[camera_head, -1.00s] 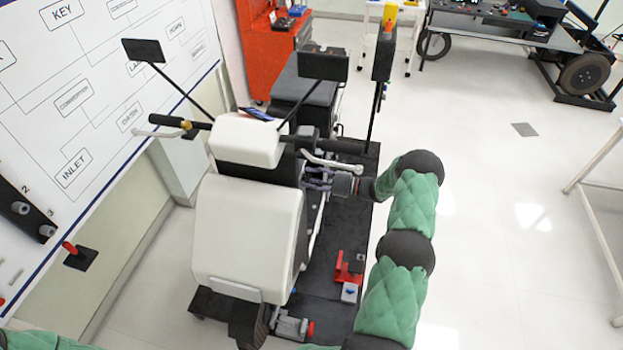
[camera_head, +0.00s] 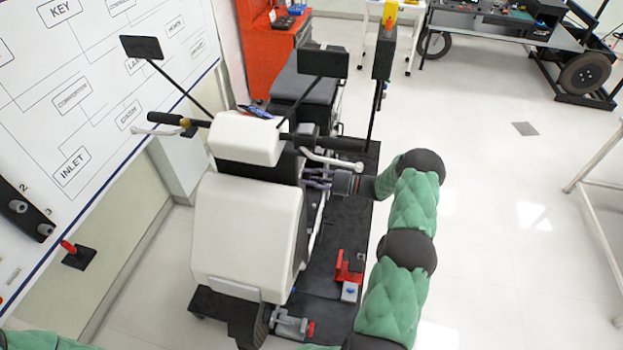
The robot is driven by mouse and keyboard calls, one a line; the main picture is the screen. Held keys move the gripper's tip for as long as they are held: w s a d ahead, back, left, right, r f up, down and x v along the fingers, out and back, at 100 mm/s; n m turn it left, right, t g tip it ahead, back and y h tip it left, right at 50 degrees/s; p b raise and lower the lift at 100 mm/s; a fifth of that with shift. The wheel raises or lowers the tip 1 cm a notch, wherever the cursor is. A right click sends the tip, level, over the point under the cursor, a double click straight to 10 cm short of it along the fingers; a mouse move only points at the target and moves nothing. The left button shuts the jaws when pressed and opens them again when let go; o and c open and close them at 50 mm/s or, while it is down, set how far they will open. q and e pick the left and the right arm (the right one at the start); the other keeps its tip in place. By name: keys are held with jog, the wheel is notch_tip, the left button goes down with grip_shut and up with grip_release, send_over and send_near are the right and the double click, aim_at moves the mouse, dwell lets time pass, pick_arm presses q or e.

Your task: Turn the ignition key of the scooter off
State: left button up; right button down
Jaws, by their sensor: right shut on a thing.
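The scooter (camera_head: 247,232) stands upright on a black platform, its cream front shield facing me. Its handlebar carries a left grip, a right grip (camera_head: 340,144) and brake levers. My right gripper (camera_head: 312,179) reaches in from the right, below the right lever, with its fingers at the dark side behind the front shield. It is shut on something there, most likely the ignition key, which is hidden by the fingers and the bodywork. The key's angle cannot be seen. My left gripper is out of view; only a bit of green arm shows at the lower left.
Mirrors on stalks (camera_head: 323,63) rise above the handlebar. A red clamp-like part (camera_head: 350,268) sits on the black platform (camera_head: 331,240). A labelled whiteboard (camera_head: 95,100) stands at the left, a red cabinet (camera_head: 262,62) behind.

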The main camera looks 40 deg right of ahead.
jog(key=n+b, duration=0.2)
jog(key=n, duration=0.1)
jog(key=n+b, duration=0.2)
jog(key=n, duration=0.1)
jog(key=n+b, duration=0.2)
jog(key=n, duration=0.2)
jog(key=shift+a+f, duration=0.15)
jog(key=shift+f, duration=0.1)
jog(key=shift+n, duration=0.4)
jog(key=c, duration=1.1)
grip_release()
jog(key=shift+c, duration=0.2)
jog(key=shift+o, duration=0.2)
jog(key=shift+s, duration=0.1)
jog(key=v, duration=1.2)
jog(key=shift+r, duration=0.1)
